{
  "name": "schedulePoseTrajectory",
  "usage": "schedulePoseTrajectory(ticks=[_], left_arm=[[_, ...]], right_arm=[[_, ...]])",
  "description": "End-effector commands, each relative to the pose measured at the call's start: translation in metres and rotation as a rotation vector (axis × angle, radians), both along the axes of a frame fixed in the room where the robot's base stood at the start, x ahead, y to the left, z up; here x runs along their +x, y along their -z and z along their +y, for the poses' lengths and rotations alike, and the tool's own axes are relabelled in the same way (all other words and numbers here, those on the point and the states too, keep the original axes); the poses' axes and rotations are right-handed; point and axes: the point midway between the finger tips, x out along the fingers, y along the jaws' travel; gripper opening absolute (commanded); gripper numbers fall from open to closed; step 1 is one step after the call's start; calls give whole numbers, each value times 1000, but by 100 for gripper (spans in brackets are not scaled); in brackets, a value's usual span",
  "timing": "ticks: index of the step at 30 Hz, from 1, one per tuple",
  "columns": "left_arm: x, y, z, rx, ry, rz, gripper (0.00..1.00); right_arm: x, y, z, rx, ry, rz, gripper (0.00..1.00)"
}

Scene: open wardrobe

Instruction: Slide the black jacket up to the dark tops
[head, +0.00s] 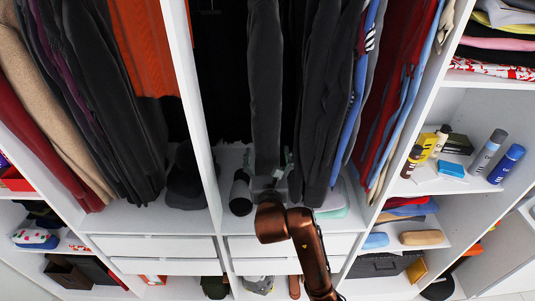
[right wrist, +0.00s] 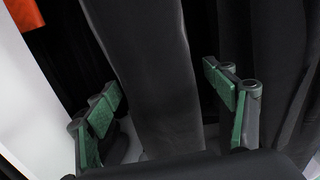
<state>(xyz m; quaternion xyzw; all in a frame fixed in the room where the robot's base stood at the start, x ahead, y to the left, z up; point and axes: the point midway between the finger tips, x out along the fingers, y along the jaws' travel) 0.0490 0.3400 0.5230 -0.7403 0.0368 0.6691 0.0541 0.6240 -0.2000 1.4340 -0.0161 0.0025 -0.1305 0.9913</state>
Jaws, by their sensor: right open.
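The black jacket (head: 265,85) hangs in the middle bay of the wardrobe, apart from its neighbours in the head view. The dark tops (head: 326,90) hang to its right, with a narrow dark gap between. My right gripper (head: 268,164) is at the jacket's lower end. In the right wrist view, the open fingers of my right gripper (right wrist: 165,102) stand on either side of the jacket (right wrist: 155,75), with visible room on the right. The dark tops (right wrist: 283,65) show beyond the right finger. My left gripper is not in view.
A white divider (head: 190,90) stands left of the jacket. A dark grey cylindrical item (head: 240,193) lies on the bay floor left of my gripper, and folded pale cloth (head: 333,203) lies to the right. Blue and red garments (head: 397,100) hang right of the dark tops.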

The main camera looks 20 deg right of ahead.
Motion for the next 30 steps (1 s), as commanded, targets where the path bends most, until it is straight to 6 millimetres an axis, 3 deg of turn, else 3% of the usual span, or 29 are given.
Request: schedulePoseTrajectory(ticks=[6,15,21,30], left_arm=[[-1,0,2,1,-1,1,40],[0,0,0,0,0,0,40],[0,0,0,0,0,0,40],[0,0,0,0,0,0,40]], right_arm=[[0,-10,0,0,0,-2,77],[0,-66,1,2,-1,-6,77],[0,-92,0,1,0,-2,77],[0,-100,0,0,0,1,77]])
